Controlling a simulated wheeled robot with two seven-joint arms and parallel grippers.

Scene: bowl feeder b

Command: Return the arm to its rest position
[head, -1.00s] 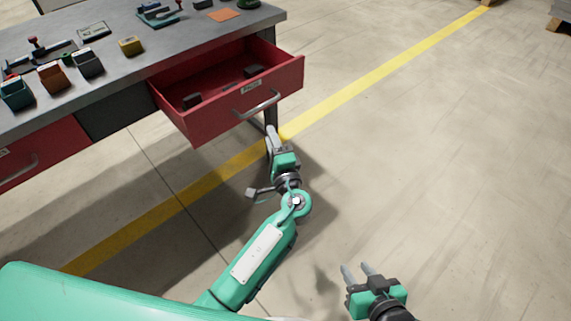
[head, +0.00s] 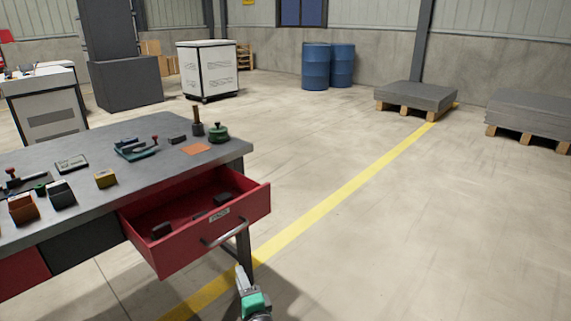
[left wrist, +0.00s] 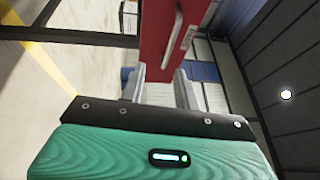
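My left gripper (head: 241,272) is at the bottom of the head view, below the front of an open red drawer (head: 200,252). In the left wrist view my left gripper (left wrist: 161,78) has its two fingers apart with nothing held between them. The red drawer front (left wrist: 158,30) with its handle (left wrist: 172,40) shows beyond the fingertips, apart from them. In the head view the drawer handle (head: 228,234) is free. The rest of my left arm is out of the head view, and my right gripper is not in view.
The drawer sticks out from a grey workbench (head: 130,198) and holds several dark parts. Bins, a yellow box (head: 105,179) and a green-based tool stand on top. Open floor lies to the right, with pallets (head: 415,97) and blue barrels (head: 316,66) far back.

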